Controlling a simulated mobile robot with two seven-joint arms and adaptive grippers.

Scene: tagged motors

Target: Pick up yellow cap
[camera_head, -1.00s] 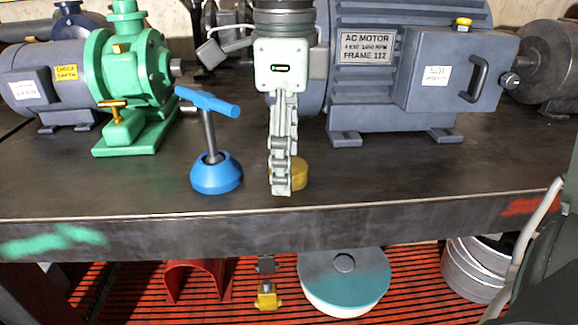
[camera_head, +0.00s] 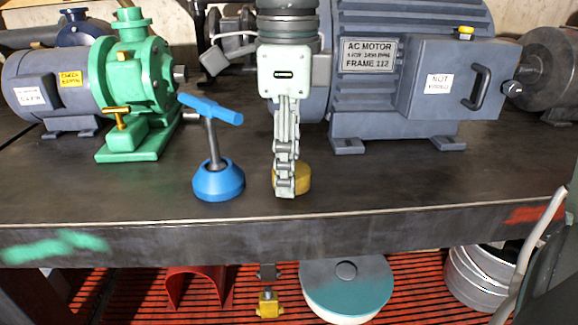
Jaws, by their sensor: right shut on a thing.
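The yellow cap (camera_head: 304,178) is a short round disc on the dark bench top, near the front edge. My right gripper (camera_head: 285,187) points straight down at it, with its fingers seen edge-on. The fingers are shut on the cap and hide its left part. I cannot tell whether the cap is clear of the bench. My left gripper is not in view.
A blue T-handled tool (camera_head: 215,160) stands close to the left of my right gripper. A green pump (camera_head: 135,90) is farther left. A large grey AC motor (camera_head: 400,80) stands behind and to the right. The bench top (camera_head: 400,185) is clear right of the cap.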

